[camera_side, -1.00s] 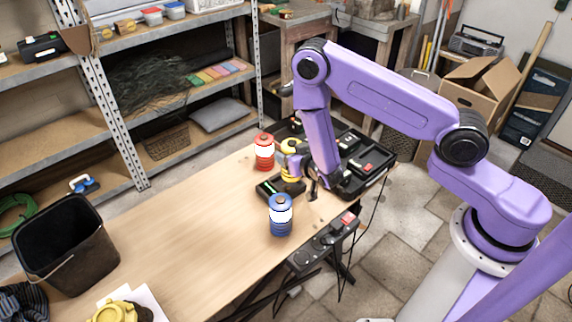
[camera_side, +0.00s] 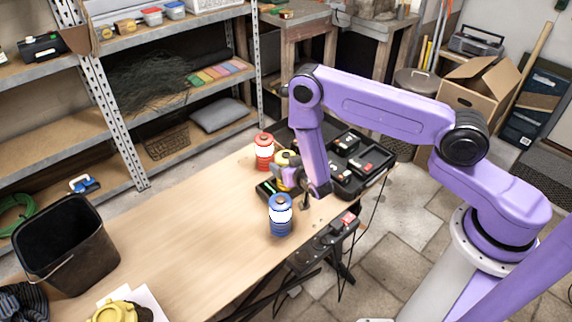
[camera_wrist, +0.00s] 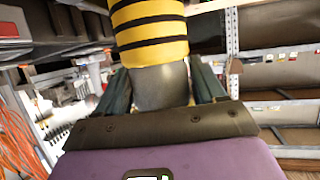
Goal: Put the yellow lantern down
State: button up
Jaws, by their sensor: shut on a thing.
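The yellow lantern (camera_side: 283,157) is upright at the far end of the workbench, between a red lantern (camera_side: 264,152) and a blue lantern (camera_side: 280,215). My gripper (camera_side: 288,173) is shut on it and partly covers it. In the wrist view, the lantern's yellow body with black bands (camera_wrist: 150,28) and its grey part (camera_wrist: 160,85) show between the two fingers of my gripper (camera_wrist: 163,90). A small black unit with green marks (camera_side: 266,189) lies just beside and below the lantern. I cannot tell whether the lantern's bottom touches anything.
A black tray with several battery-like blocks (camera_side: 372,180) lies behind and right of my gripper. A black bin (camera_side: 65,245) stands at the left of the workbench (camera_side: 190,225). The middle of the wooden top is clear. Metal shelves (camera_side: 150,95) stand behind.

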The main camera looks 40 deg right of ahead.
jog(key=shift+f, duration=0.2)
jog(key=o, duration=1.3)
jog(key=shift+r, duration=0.1)
jog(key=shift+s+r, duration=0.1)
jog(key=shift+r, duration=0.1)
jog(key=v, duration=1.1)
jog(key=shift+s+a+r, duration=0.1)
jog(key=shift+s+a, duration=0.05)
jog(key=shift+s, duration=0.25)
